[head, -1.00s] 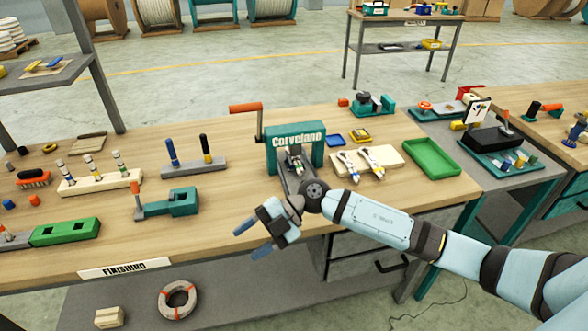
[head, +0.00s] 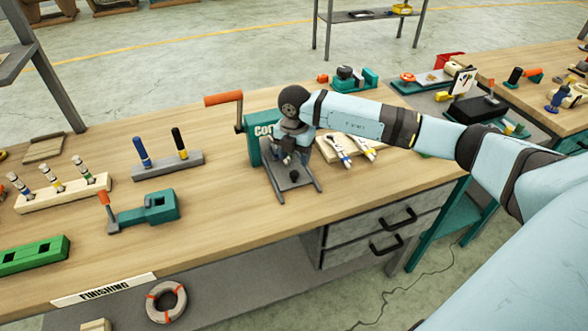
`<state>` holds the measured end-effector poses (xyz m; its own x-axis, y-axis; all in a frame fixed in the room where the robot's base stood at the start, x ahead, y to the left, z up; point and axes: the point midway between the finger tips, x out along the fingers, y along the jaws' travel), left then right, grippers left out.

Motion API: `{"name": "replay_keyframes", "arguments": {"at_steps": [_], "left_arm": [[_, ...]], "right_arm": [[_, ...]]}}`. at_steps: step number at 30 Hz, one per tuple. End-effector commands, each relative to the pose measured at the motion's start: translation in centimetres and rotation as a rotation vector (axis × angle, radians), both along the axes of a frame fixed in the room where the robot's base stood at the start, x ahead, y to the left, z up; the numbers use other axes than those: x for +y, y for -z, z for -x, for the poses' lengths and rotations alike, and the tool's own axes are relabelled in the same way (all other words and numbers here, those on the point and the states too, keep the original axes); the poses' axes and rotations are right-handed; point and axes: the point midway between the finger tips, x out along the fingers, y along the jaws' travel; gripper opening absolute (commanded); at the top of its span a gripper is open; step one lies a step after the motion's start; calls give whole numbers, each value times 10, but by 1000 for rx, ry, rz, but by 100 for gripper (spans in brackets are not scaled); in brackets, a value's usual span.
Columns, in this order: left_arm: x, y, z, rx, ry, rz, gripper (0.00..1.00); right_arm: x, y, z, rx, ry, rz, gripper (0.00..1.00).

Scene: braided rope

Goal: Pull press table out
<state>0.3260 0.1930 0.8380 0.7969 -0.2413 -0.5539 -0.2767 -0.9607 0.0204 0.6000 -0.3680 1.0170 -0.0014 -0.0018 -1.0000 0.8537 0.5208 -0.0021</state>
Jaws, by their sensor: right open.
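The teal press (head: 254,143) with the partly covered "Corveland" plate stands on the wooden bench. Its orange-handled crank (head: 222,99) sticks out to the left. A grey press table (head: 291,182) on two rails reaches forward from the press toward the bench's front edge, with a small dark knob (head: 294,175) on it. My right gripper (head: 288,159) is open and points down just above and behind the knob, in front of the press. I cannot tell whether it touches the table. My wrist hides part of the press. My left gripper is out of view.
A teal fixture with an orange handle (head: 160,207) and a grey block with two upright tools (head: 165,164) stand to the left. White-handled tools on a board (head: 350,147) lie right of the press. Bare bench lies in front. Drawers (head: 375,238) sit below.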

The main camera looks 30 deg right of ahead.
Motion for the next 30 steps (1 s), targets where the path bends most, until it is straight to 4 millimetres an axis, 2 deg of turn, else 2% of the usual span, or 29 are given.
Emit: {"name": "replay_keyframes", "arguments": {"at_steps": [3, 9, 15, 22, 23, 27, 30], "left_arm": [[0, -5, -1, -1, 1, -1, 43], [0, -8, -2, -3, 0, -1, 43], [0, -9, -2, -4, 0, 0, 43], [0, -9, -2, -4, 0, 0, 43], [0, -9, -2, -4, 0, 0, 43], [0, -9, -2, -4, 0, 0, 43], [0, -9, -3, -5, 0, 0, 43]], "right_arm": [[0, 24, 0, 2, 0, -1, 55], [0, 53, 0, 1, 0, -2, 55], [0, 64, 0, -1, -2, -2, 55], [0, 65, 0, -1, -2, -2, 55], [0, 65, 0, -1, -2, -2, 52], [0, 65, 0, -1, -2, -2, 20], [0, 65, 0, -1, -2, -2, 0]]}}
